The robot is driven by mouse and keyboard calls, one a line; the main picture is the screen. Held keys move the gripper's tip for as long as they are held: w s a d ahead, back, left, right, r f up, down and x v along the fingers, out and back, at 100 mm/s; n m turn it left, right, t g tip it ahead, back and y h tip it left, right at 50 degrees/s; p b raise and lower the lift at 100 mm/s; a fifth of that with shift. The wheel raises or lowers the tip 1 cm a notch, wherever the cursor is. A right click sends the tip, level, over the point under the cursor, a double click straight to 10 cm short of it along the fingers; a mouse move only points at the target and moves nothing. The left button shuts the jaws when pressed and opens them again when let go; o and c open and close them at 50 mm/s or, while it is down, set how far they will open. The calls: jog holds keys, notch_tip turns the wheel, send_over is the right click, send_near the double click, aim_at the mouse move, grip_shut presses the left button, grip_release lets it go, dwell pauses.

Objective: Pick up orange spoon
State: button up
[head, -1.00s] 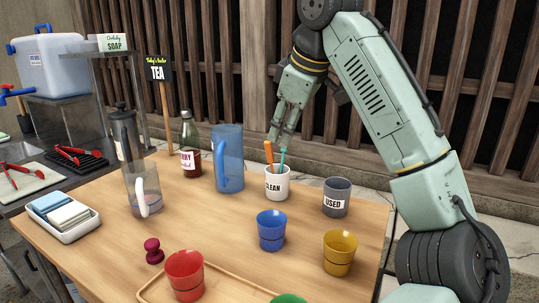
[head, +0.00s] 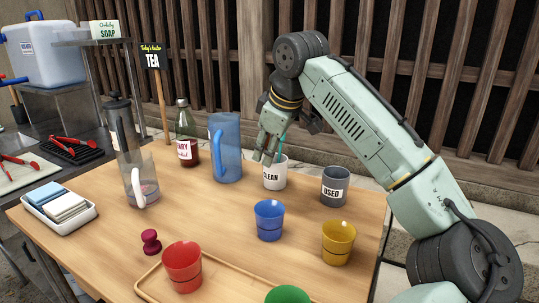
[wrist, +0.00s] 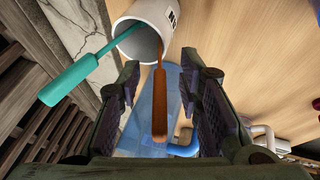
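The orange spoon (wrist: 160,105) stands in the white CLEAN cup with its handle sticking up. In the wrist view the handle lies between the two fingers of my open gripper (wrist: 160,100), with a gap on each side. In the head view my gripper (head: 266,155) is over the CLEAN cup (head: 275,175) and hides the orange spoon. A teal spoon (wrist: 80,75) stands in the same cup, outside the fingers; it also shows in the head view (head: 282,145). The spoons' lower ends are hidden in the cup.
A blue pitcher (head: 227,145) stands close left of the cup, and a grey USED cup (head: 335,187) stands to its right. Blue (head: 269,221) and yellow (head: 338,243) cups are nearer the front. A wooden lattice wall (head: 420,70) is behind the table.

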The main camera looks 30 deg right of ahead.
jog(key=shift+w+f, duration=0.1)
jog(key=shift+f, duration=0.1)
jog(key=shift+c, duration=0.6)
grip_shut()
